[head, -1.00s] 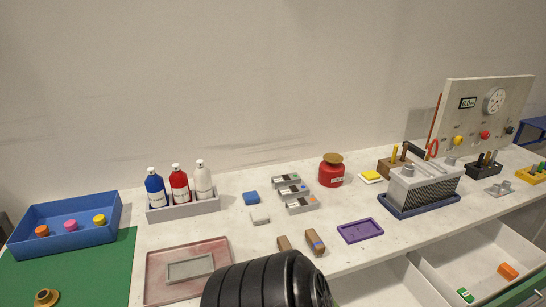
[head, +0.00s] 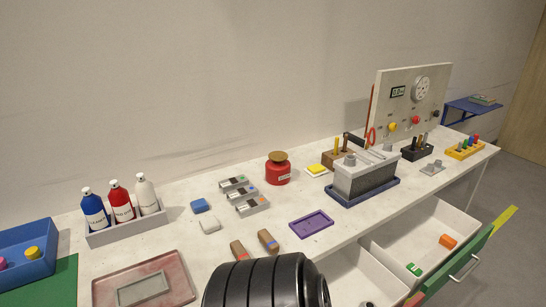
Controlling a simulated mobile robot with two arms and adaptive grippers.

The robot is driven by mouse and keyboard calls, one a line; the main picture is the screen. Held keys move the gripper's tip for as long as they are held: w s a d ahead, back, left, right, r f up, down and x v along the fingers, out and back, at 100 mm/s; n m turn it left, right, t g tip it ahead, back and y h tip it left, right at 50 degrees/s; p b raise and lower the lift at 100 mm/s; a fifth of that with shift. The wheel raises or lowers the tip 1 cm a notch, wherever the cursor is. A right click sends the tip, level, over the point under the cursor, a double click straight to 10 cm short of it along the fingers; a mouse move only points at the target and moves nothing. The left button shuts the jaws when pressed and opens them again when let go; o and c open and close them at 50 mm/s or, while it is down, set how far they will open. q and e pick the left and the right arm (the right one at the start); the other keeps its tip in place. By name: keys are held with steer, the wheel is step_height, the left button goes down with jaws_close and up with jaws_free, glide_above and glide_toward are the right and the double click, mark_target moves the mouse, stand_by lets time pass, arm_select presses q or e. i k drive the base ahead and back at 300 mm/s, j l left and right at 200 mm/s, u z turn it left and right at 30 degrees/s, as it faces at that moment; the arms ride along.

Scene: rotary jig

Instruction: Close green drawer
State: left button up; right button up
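The green-fronted drawer (head: 463,270) is pulled out from under the right part of the workbench. Its white inside shows an orange block (head: 447,241) and a small green-and-white item (head: 414,269). A metal bar handle (head: 464,268) is on its green front. Another open white drawer (head: 350,276) is beside it to the left, partly hidden by a black ribbed part of my own body. Neither of my grippers shows in the head view.
The white workbench (head: 220,250) carries a purple tray (head: 311,224), a red pot (head: 278,170), a grey box on a blue base (head: 364,178) and a bottle rack (head: 125,229). A gauge panel (head: 410,100) stands at the back. Grey floor (head: 505,255) is clear at right.

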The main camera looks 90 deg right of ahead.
mark_target(413, 237)
steer(key=i+z, duration=0.15)
steer(key=z, duration=1.7)
